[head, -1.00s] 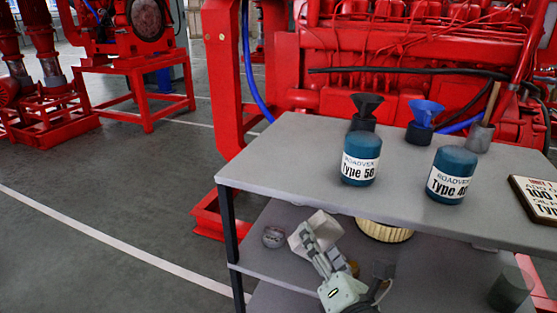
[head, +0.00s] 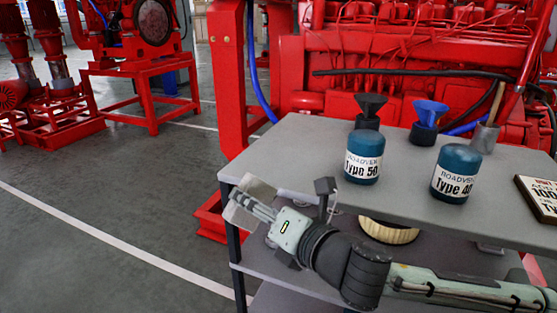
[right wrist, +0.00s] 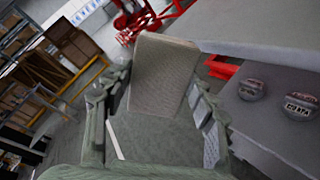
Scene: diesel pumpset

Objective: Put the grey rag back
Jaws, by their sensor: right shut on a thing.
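The grey rag (right wrist: 165,75) shows in the right wrist view as a flat, stiff-looking piece between the fingers of my right gripper (right wrist: 155,110). In the head view the arm comes in from the right. There my right gripper (head: 252,204) is shut on the pale grey rag (head: 245,190), just off the left front corner of the grey cart's top (head: 290,160). The rag looks raised to about the height of the cart top and clear of the lower shelf (head: 262,258). My left gripper is not in view.
On the cart top stand two blue cans (head: 364,157) (head: 456,172), a black funnel (head: 369,108), a blue funnel (head: 428,118), a metal cup (head: 485,137) and a sign (head: 542,197). A round filter (head: 389,231) and two caps (right wrist: 251,90) (right wrist: 299,106) are below.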

